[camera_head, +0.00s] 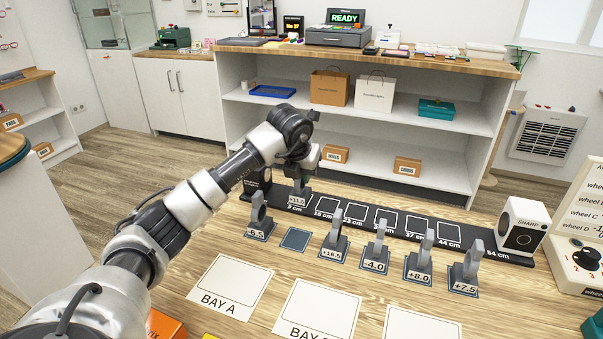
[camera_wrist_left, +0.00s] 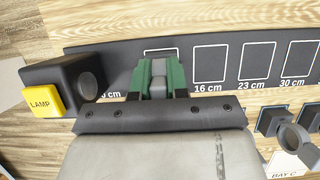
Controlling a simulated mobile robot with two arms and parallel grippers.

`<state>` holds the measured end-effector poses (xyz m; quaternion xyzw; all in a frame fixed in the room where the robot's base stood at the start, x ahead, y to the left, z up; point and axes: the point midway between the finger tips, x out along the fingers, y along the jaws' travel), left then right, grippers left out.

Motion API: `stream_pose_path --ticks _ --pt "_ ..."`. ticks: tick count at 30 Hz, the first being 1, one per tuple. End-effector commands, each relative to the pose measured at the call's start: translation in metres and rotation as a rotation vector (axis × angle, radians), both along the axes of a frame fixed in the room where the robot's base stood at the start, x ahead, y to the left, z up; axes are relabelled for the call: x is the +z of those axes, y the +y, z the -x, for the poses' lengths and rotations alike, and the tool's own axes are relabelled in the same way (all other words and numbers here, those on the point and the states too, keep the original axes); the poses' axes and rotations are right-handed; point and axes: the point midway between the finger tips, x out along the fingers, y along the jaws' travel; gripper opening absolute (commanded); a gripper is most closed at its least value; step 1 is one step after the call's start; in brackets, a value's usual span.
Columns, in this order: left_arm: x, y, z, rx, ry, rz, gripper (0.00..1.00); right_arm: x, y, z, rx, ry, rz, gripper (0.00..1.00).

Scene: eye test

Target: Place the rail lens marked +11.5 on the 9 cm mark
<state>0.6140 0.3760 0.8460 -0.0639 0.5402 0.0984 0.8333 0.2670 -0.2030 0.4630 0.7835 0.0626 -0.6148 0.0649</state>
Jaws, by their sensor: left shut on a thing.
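A grey lens with a label that seems to read +11.5 (camera_head: 298,199) is upright at the first slot of the black rail (camera_head: 466,246), by the 9 cm mark. My left gripper (camera_head: 304,165) is above it and shut on its top. In the left wrist view the green fingers (camera_wrist_left: 158,78) grip the grey lens (camera_wrist_left: 158,88) over the slot outline. The gripper hides much of the lens, and I cannot tell whether its base rests fully on the rail. My right gripper is not in view.
Lenses -5.5 (camera_head: 260,222), +16.5 (camera_head: 335,240), -4.0 (camera_head: 376,254), +8.0 (camera_head: 418,267) and +7.5 (camera_head: 466,276) stand in front of the rail. An empty pad (camera_head: 295,239) lies among them. The lamp (camera_wrist_left: 65,85) and a white SHARP box (camera_head: 522,226) stand at the rail's ends.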

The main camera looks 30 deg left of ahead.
Motion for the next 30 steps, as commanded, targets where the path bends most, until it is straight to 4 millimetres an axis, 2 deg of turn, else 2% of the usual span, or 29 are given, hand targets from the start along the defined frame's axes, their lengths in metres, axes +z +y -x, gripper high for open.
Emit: stream_pose_path --ticks 2,3,8,16,19,23,30 --pt "-0.002 0.0 0.0 0.0 0.0 0.0 0.0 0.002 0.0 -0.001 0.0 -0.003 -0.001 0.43" --pt "-0.002 0.0 0.0 0.0 0.0 0.0 0.18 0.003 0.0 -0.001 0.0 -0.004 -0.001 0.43" --pt "-0.002 0.0 0.0 0.0 0.0 0.0 0.4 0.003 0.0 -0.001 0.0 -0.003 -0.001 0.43" --pt "-0.001 0.0 0.0 0.0 0.0 0.0 0.4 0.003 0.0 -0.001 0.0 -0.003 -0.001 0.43" --pt "0.005 0.0 0.001 0.0 -0.001 0.0 0.4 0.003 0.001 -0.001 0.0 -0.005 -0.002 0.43" --pt "0.026 -0.002 0.009 0.0 -0.005 -0.001 0.4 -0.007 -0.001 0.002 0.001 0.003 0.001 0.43" --pt "0.074 -0.007 0.03 0.0 -0.005 -0.002 0.4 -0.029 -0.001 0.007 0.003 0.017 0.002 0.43"
